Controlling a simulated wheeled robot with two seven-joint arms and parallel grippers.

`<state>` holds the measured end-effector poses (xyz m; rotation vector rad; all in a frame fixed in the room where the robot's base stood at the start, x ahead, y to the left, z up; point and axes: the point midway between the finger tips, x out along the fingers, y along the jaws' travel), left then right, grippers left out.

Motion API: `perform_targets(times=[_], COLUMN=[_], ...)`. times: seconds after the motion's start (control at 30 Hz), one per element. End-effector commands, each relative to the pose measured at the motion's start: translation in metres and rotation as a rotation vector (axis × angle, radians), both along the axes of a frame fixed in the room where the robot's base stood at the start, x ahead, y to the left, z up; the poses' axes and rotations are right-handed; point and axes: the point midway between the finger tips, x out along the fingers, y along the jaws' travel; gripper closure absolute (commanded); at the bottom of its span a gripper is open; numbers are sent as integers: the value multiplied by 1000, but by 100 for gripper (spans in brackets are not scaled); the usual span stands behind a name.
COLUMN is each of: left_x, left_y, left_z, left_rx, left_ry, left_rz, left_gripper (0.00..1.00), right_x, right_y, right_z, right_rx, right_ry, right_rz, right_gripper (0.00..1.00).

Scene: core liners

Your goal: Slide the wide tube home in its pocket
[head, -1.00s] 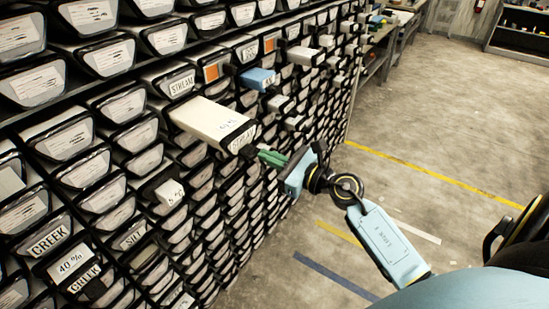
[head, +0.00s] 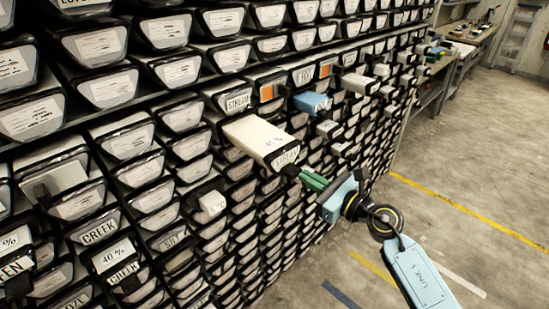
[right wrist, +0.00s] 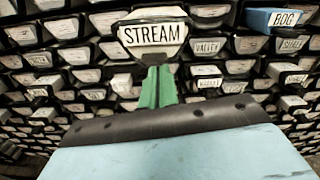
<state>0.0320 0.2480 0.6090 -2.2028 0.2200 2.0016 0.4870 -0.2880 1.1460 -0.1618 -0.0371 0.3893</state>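A wide, pale tube (head: 262,136) with a STREAM label on its end sticks far out of the rack in the head view. Its labelled end (right wrist: 153,35) is at the top centre of the right wrist view. My right gripper (head: 308,178) is in front of that end, slightly low. Its green fingers (right wrist: 158,85) lie side by side, shut with nothing between them. The tips are at the end's lower edge; I cannot tell whether they touch it. The tube's pocket is mostly hidden behind the tube. My left gripper is out of view.
The rack wall is full of labelled tube ends. A blue tube (head: 312,103) and a small white block (head: 212,203) also stick out, with several pale tubes farther right. The concrete floor (head: 470,165) at right is open; benches stand at the far end.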

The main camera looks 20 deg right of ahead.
Motion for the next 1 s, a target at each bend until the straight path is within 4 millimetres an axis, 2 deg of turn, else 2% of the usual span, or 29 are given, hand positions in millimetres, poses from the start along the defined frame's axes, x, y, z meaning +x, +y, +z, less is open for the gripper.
perform_targets(times=[1.0], left_x=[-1], left_y=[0], left_z=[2], left_rx=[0], left_ry=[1], left_rz=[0], left_gripper=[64], right_x=[18], right_y=[12], right_z=[-5], right_rx=[0], right_ry=[11], right_rz=[9], right_gripper=[100])
